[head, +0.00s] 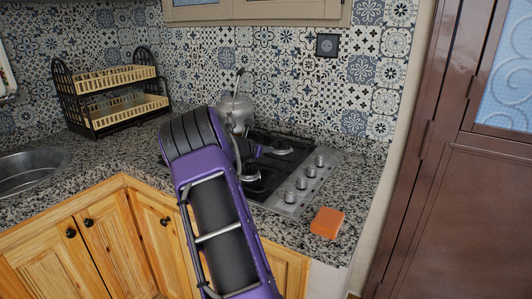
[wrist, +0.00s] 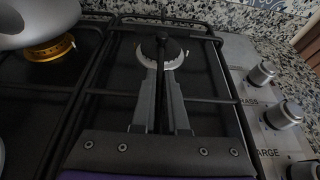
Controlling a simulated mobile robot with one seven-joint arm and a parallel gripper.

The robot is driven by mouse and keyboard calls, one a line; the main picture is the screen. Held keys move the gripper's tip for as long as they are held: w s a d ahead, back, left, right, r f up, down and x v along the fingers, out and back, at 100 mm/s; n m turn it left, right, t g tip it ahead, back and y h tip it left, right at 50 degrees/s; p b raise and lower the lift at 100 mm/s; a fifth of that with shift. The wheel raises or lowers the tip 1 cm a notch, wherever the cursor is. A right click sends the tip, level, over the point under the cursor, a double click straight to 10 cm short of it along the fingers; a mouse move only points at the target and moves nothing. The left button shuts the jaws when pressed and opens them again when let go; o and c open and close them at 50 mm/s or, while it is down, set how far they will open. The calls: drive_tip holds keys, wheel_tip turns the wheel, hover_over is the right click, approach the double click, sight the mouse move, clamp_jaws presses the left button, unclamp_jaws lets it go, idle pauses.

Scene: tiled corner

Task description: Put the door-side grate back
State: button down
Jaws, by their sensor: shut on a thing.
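The door-side grate (wrist: 210,99) is a black wire frame on the right half of the hob, around one burner (wrist: 174,52) in the wrist view. My gripper (wrist: 161,72) is shut on a dark bar of this grate, which runs lengthwise between the grey fingers. The grate looks roughly level over the hob. I cannot tell whether its feet touch the surface. In the head view my arm covers much of the hob (head: 293,196) and most of the grate.
A grey kettle (head: 237,112) stands on the left part of the hob; it also shows in the wrist view (wrist: 35,20). Knobs (wrist: 283,114) line the right edge. An orange block (head: 327,222) lies on the front right counter. A dish rack (head: 110,110) stands back left.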

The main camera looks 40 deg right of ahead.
idle(0.3)
drive_tip(key=c, duration=1.3)
unclamp_jaws()
drive_tip(key=shift+f, duration=0.1)
drive_tip(key=o, duration=0.4)
drive_tip(key=shift+c, duration=0.2)
drive_tip(key=shift+r, duration=0.25)
drive_tip(key=v, duration=1.2)
drive_tip(key=shift+s+f, duration=0.1)
drive_tip(key=shift+f, duration=0.15)
